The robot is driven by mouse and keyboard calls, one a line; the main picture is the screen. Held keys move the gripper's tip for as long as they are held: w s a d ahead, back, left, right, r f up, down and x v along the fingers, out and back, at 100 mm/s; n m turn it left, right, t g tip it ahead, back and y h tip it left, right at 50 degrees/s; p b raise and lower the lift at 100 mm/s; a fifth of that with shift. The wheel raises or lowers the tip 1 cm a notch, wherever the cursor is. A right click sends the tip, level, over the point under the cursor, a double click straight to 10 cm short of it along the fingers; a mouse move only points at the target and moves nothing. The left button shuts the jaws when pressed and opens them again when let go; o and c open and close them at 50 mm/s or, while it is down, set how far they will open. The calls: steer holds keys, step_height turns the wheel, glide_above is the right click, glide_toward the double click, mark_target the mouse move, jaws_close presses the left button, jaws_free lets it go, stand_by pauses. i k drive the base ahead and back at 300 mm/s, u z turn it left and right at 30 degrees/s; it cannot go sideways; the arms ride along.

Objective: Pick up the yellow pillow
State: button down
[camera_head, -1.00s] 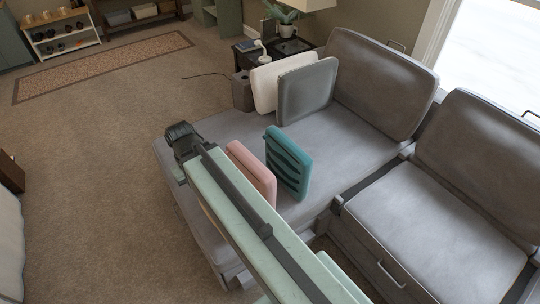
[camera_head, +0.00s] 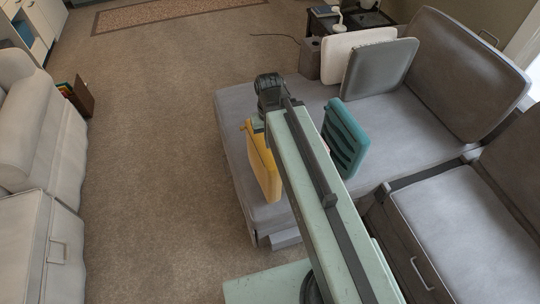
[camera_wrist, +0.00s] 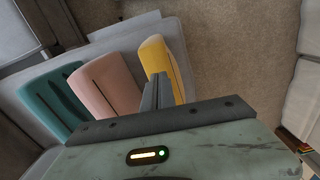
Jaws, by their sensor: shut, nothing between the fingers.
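The yellow pillow (camera_head: 262,165) stands on edge on the grey sofa seat, just left of my arm in the head view. It also shows in the wrist view (camera_wrist: 158,58), beside a pink pillow (camera_wrist: 105,88). My gripper (camera_wrist: 158,90) is shut and empty, and its fingers overlap the lower part of the yellow pillow in the wrist view. I cannot tell whether they touch it. In the head view the arm's dark end (camera_head: 270,90) is over the sofa, beyond the yellow pillow, and the fingers are not clear.
A teal pillow (camera_head: 345,138) stands right of my arm. White (camera_head: 345,50) and grey (camera_head: 380,68) cushions lean farther back on the grey sofa (camera_head: 240,105). A pale sofa (camera_head: 35,140) stands at left. Open carpet (camera_head: 150,160) lies between the sofas.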

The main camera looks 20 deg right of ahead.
mark_target(262, 160)
steer(key=z, duration=2.4)
steer(key=k, duration=1.25)
steer(key=u, duration=2.6)
